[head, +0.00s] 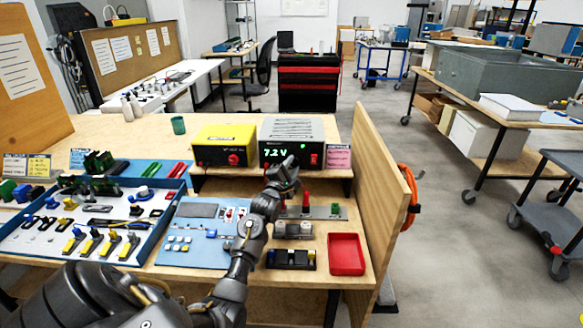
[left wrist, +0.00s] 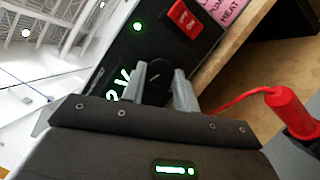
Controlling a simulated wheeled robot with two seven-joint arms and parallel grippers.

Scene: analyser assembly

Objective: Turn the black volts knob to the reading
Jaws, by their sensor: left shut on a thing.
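The black power supply (head: 306,133) stands on a wooden riser at the back of the bench. Its green display (head: 275,152) reads 7.2 V. My left gripper (head: 283,170) reaches up to the front of this unit, and its arm hides part of it. In the left wrist view the black volts knob (left wrist: 156,71) sits between the two grey fingers (left wrist: 161,88), which are shut on it. A red switch (left wrist: 184,18) and a lit green lamp (left wrist: 137,27) are on the same panel. My right gripper is not in view.
A yellow unit (head: 224,134) stands left of the black supply. A red plug and lead (left wrist: 287,104) lie close to the gripper's right in the wrist view. A red tray (head: 347,267) and wooden side panel (head: 367,200) are at right; a parts tray (head: 60,248) is at left.

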